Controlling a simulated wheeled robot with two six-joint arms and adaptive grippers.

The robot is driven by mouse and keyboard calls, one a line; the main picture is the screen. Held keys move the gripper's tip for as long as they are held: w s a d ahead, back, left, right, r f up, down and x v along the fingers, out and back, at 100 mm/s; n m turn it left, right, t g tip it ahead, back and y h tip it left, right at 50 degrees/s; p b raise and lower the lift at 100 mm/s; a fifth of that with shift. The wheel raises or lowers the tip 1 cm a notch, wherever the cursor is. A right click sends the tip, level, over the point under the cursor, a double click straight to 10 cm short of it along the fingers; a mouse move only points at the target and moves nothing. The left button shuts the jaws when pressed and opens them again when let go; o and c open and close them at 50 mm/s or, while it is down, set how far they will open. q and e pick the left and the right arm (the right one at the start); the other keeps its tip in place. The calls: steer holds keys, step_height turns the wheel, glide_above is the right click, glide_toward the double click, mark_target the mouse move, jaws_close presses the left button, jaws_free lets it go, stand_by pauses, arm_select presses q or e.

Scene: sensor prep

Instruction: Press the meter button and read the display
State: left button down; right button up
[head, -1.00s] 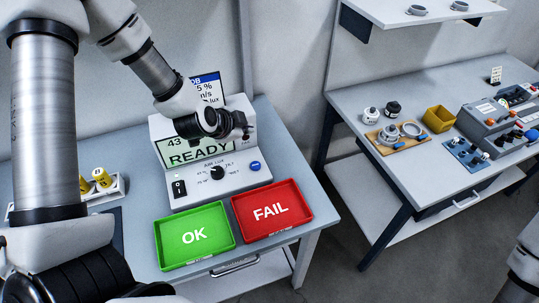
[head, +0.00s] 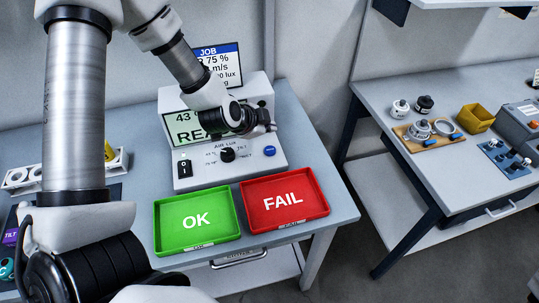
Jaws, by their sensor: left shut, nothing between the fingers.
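The meter (head: 185,177) is a pale box on the left table. Its greenish display (head: 180,130) is partly hidden by my left gripper; "43" and the start of a larger word show. On its front are a black knob (head: 227,155), a black rocker switch (head: 184,169) and a round blue button (head: 269,151). My left gripper (head: 268,125) is shut and empty. In the picture it lies in front of the display's right part, just above the blue button; I cannot tell whether it touches the meter. My right gripper is not in view.
A green OK tray (head: 167,240) and a red FAIL tray (head: 318,205) lie in front of the meter. A job card (head: 225,62) stands behind it. A white rack (head: 22,178) is at left. A second table (head: 440,185) with parts stands at right, across a floor gap.

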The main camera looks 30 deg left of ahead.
mark_target(269, 151)
arm_select(q)
steer(key=f+b, duration=0.2)
steer(key=f, duration=0.1)
steer(key=f+b, duration=0.2)
steer(key=shift+w+f, duration=0.25)
steer(key=shift+w, duration=0.05)
steer(key=shift+s+f, duration=0.1)
steer(key=shift+f, duration=0.15)
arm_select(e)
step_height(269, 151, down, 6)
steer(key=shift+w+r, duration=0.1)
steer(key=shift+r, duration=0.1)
arm_select(q)
steer(key=shift+f, duration=0.15)
steer(key=shift+f, duration=0.3)
steer(key=shift+f+b, duration=0.4)
steer(key=shift+f, duration=0.05)
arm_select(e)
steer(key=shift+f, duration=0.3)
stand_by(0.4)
arm_select(q)
steer(key=shift+r, duration=0.1)
steer(key=shift+r+p, duration=0.8)
steer(key=shift+p, duration=0.25)
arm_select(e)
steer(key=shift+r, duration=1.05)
